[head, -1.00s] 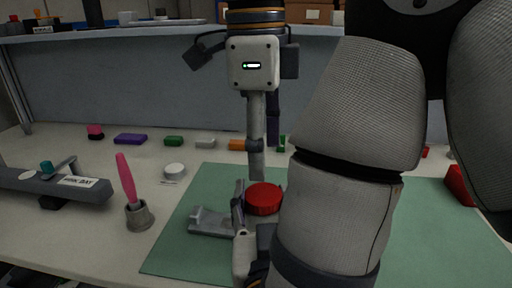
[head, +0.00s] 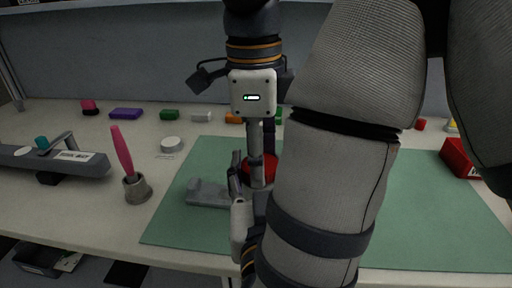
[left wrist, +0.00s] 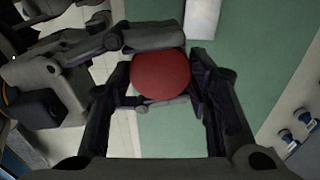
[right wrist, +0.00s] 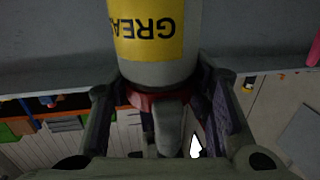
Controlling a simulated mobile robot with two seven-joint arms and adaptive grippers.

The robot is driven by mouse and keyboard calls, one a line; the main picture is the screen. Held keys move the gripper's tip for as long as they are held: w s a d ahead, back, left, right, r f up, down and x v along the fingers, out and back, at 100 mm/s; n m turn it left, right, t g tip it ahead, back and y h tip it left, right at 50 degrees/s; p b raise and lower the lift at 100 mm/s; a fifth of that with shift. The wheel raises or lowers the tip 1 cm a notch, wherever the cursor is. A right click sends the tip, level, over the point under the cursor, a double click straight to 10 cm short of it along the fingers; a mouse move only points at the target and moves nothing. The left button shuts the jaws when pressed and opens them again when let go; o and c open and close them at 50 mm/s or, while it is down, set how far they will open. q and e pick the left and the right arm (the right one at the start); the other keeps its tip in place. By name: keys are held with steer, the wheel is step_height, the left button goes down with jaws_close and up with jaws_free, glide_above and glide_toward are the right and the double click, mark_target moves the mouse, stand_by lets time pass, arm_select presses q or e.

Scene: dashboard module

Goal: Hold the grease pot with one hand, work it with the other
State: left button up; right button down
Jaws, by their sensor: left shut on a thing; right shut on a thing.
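The grease pot has a red lid (head: 264,170), partly hidden by my grippers in the head view. My left gripper (head: 256,174) comes down from above and is shut on the lid. In the left wrist view the round red lid (left wrist: 161,74) sits between its fingers. My right gripper (head: 238,184), low in front, is shut on the pot. In the right wrist view the pot's grey body with its yellow label (right wrist: 147,30) shows upside down, with the red lid's edge below it. Most of the body is hidden in the head view.
The pot is over a green mat (head: 175,225). A grey block (head: 207,193) lies on the mat. A pink-handled tool (head: 122,150) stands in a grey cup (head: 137,188). A red box (head: 461,158) is at right. Small coloured blocks line the back.

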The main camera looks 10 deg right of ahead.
arm_select(q)
steer(key=n, duration=0.3)
steer(key=o, duration=1.3)
